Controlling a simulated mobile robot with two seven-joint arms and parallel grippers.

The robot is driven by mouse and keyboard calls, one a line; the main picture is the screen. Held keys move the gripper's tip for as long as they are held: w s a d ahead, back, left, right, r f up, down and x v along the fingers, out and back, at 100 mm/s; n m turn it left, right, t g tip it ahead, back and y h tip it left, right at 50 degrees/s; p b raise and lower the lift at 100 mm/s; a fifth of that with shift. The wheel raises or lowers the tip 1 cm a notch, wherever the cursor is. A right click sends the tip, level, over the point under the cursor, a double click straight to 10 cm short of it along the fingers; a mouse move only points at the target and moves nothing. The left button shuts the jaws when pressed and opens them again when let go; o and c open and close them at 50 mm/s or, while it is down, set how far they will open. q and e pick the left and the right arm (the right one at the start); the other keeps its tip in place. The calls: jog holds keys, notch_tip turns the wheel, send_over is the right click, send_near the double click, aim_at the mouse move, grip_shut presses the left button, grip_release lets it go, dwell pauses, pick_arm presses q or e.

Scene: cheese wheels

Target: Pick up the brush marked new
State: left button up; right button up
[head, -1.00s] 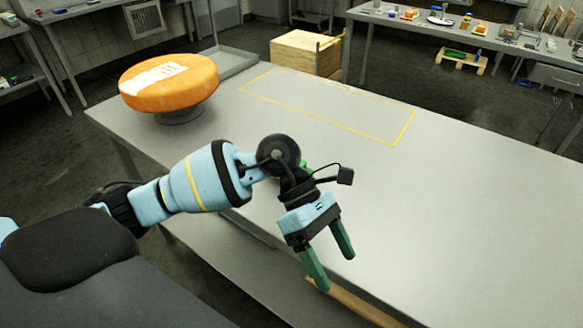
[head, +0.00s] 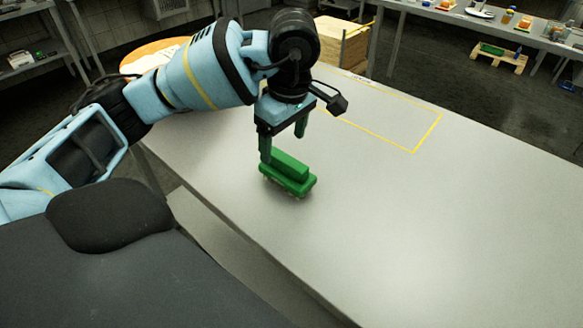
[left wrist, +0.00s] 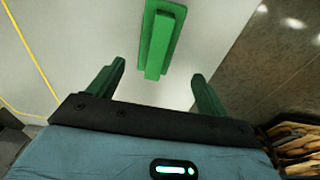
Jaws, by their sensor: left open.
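A green brush (head: 290,172) with a raised grip block along its top lies on the grey table, near its left edge. No marking on it can be read. My left gripper (head: 283,138) is open and empty, above the brush and slightly behind it in the head view. One finger overlaps the brush's left end in the picture; I cannot tell if they touch. In the left wrist view the brush (left wrist: 158,42) lies beyond the gap between the two open fingers (left wrist: 156,85), nothing held. My right gripper is not in view.
A yellow outlined rectangle (head: 428,131) marks the table (head: 430,220) behind the brush. An orange cheese wheel (head: 140,62) is mostly hidden by my arm. A wooden crate (head: 340,45) stands beyond the table. A small green item (head: 491,48) lies on a low pallet. The table's right side is clear.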

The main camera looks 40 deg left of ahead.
aim_at(287, 159)
pick_arm(q)
jog(key=shift+a+f+b, duration=0.1)
jog(key=shift+f+b, duration=0.25)
jog(key=shift+f, duration=1.1)
jog(key=shift+w+f, duration=0.15)
jog(key=shift+f, duration=0.8)
jog(key=shift+w+f, duration=0.15)
jog(key=shift+f, duration=1.45)
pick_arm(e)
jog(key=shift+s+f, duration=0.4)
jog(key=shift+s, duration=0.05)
pick_arm(q)
jog(key=c, duration=1.2)
jog(key=shift+o, duration=0.2)
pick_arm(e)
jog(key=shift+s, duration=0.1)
pick_arm(q)
jog(key=shift+r, duration=0.1)
